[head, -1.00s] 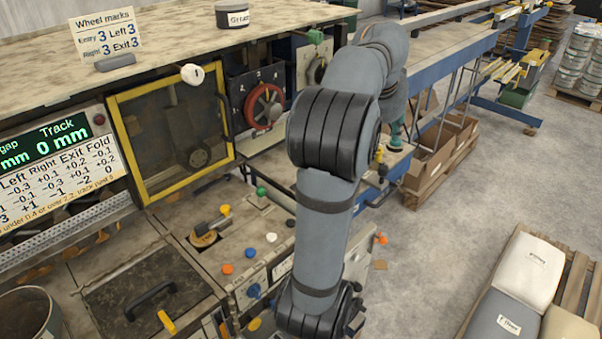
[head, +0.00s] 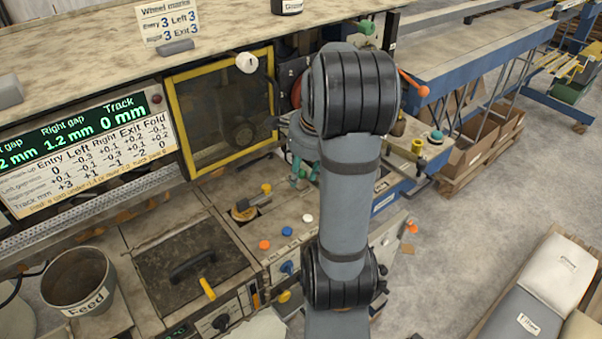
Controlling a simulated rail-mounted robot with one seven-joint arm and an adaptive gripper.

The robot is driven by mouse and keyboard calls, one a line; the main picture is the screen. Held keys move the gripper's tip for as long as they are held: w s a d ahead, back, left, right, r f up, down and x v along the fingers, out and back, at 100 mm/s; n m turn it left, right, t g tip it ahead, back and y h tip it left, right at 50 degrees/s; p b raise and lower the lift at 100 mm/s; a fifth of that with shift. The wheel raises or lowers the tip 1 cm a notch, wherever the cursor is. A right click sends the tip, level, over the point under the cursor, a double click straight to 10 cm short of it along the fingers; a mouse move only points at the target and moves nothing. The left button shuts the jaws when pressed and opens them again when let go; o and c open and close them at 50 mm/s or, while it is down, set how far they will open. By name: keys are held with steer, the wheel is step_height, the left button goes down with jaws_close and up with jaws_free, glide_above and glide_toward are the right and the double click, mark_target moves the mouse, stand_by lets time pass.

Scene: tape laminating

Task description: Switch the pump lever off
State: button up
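I cannot tell for sure which control is the pump lever, as no label naming it is readable. One candidate is a lever with a yellow knob (head: 241,209) on a round brass plate on the machine's deck. Another is an orange-tipped lever (head: 413,83) to the right of my arm. My gripper (head: 304,177) shows partly to the left of my arm, with two teal fingertips apart and nothing seen between them. It hangs over the deck, right of the yellow-knob lever and near the white button. The rest of it is hidden behind my forearm.
A yellow-framed window (head: 222,105) and a display panel (head: 85,145) stand behind the deck. A white knob (head: 247,63) juts out at the window's top. A hatch with a black handle (head: 192,264) and a Feed bucket (head: 78,283) are at the front left.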

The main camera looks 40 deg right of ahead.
steer(key=shift+w+f, duration=0.2)
steer(key=shift+f, duration=0.5)
steer(key=c, duration=0.3)
jaws_close()
